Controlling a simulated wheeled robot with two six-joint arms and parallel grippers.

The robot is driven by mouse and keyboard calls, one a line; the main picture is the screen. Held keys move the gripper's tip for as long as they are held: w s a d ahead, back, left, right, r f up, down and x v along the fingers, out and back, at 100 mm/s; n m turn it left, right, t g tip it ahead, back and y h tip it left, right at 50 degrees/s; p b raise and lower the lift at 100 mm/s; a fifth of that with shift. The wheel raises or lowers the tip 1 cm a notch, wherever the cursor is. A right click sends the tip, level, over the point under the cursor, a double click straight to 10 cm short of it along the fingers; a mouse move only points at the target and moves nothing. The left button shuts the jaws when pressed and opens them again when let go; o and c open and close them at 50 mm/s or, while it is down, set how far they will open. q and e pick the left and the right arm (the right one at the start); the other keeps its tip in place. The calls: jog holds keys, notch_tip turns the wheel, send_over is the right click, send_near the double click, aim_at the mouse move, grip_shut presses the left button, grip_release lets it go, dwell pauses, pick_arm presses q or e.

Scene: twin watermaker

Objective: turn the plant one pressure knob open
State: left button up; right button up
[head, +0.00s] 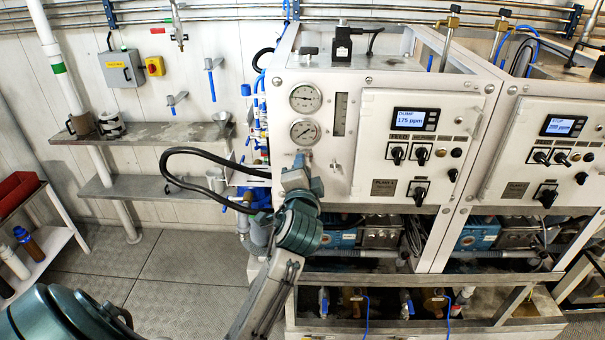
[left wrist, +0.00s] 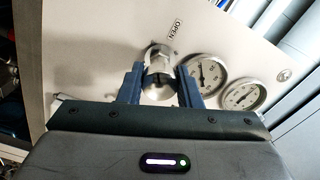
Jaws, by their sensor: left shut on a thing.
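The silver pressure knob (left wrist: 158,80) sits on the white panel of plant one, below a small OPEN label (left wrist: 174,29) in the left wrist view. My left gripper (left wrist: 159,70) has one finger on each side of the knob and is shut on it. In the head view my left gripper (head: 299,163) is against the panel just below the lower gauge, and it hides the knob there. Two round gauges (head: 305,98) are above it, and they also show right of the fingers in the left wrist view (left wrist: 207,77). My right gripper is not in view.
The plant one control box (head: 383,187) with a display (head: 415,120) reading 175 ppm and black switches is right of my gripper. A small valve (head: 335,166) sits close by. A black hose (head: 200,152) loops at the left. Metal shelves (head: 140,134) stand further left.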

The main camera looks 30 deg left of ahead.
pick_arm(q)
jog(key=shift+r+n+b, duration=0.1)
jog(key=shift+n+b, duration=0.25)
jog(key=shift+n, duration=0.85)
jog(key=shift+r, duration=0.15)
jog(key=o, duration=0.8)
jog(key=shift+o, duration=0.9)
jog(key=shift+w+f, duration=0.15)
jog(key=shift+f, duration=0.05)
jog(key=shift+f, duration=0.1)
